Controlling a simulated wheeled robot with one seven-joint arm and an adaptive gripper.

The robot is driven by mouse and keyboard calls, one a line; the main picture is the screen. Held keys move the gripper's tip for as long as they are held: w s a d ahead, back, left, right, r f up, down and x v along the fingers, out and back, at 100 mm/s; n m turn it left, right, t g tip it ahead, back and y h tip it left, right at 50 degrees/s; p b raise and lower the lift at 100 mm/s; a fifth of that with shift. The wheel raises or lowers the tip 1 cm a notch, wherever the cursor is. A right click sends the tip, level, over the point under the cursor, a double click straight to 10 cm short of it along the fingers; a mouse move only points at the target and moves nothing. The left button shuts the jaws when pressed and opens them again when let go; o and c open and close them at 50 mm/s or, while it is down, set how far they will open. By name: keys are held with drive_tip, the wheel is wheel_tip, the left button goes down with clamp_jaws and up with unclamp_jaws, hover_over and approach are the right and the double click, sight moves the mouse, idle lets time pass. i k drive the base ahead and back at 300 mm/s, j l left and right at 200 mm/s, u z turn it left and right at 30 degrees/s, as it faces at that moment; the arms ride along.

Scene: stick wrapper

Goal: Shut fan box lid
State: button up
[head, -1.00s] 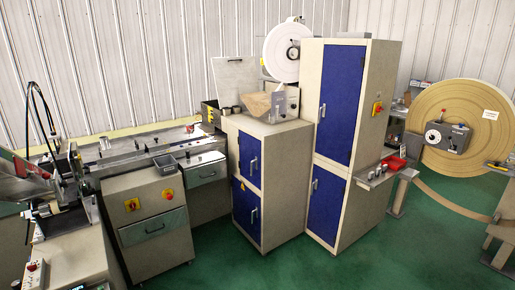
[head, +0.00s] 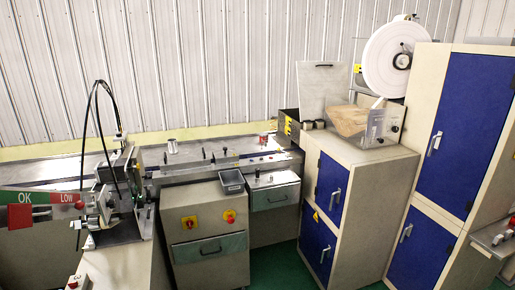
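A flat beige panel (head: 320,88) with a small handle near its top stands upright at the back of a low cabinet (head: 375,163) with blue doors. It looks like a raised lid and may be the fan box lid; I cannot tell for certain. In front of it on the cabinet top is a brown, angled piece (head: 350,118) beside a grey unit with knobs (head: 384,126). My gripper is not in view.
A tall cabinet (head: 428,105) with blue doors stands at right, with a white reel (head: 388,58) behind. A long machine bench (head: 175,157) runs along the wall. A machine with black hoses (head: 120,190) fills the left. Little green floor (head: 277,250) shows.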

sight(321, 85)
drive_tip(key=i+z, duration=0.2)
drive_tip(key=i, duration=0.4)
drive_tip(key=i+z, duration=0.15)
drive_tip(key=i, duration=0.4)
drive_tip(key=i+j+z, duration=0.2)
drive_tip(key=i, duration=0.4)
